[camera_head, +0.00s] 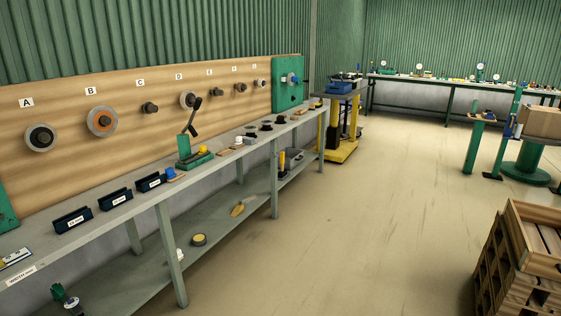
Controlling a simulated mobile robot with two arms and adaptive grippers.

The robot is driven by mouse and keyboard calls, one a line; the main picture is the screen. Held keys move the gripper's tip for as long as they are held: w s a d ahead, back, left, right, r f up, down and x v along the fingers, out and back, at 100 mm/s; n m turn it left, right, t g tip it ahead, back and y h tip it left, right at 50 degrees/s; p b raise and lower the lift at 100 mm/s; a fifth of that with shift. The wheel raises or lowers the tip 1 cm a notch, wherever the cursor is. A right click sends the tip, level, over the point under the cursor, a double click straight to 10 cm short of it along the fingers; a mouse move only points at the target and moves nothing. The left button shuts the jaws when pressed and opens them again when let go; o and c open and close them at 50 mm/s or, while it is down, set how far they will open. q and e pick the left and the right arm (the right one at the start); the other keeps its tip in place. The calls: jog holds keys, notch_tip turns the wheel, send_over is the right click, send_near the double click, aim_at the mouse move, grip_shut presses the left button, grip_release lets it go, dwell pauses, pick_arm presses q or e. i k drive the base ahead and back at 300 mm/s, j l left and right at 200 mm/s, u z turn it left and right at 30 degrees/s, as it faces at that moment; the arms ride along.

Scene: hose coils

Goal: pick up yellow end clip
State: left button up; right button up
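I cannot make out for certain which thing is the yellow end clip. A small yellow piece (203,150) shows on the long grey bench, at the right end of a green lever tool (194,160). On the lower shelf lie a dark round thing with a yellow top (199,239) and a tan-yellow piece (237,209). A yellow upright piece (282,161) stands farther along that shelf. All are too small to tell in detail. Neither of my grippers is in view.
The grey bench (100,215) runs along the left wall under a wooden board (65,88) with lettered pegs. Several dark blue bins (115,200) stand on it. A yellow-framed cart (342,150) stands at its far end. Wooden crates (500,285) are at bottom right. The middle floor is clear.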

aim_at(202, 148)
jog(key=i+l+u, duration=0.1)
jog(key=i+u, duration=0.15)
jog(key=i, duration=0.3)
jog(key=i+l+u, duration=0.25)
jog(key=i, duration=0.25)
jog(key=i+l+u, duration=0.25)
jog(key=i, duration=0.25)
jog(key=i+l+u, duration=0.2)
jog(key=i, duration=0.3)
jog(key=l, duration=0.1)
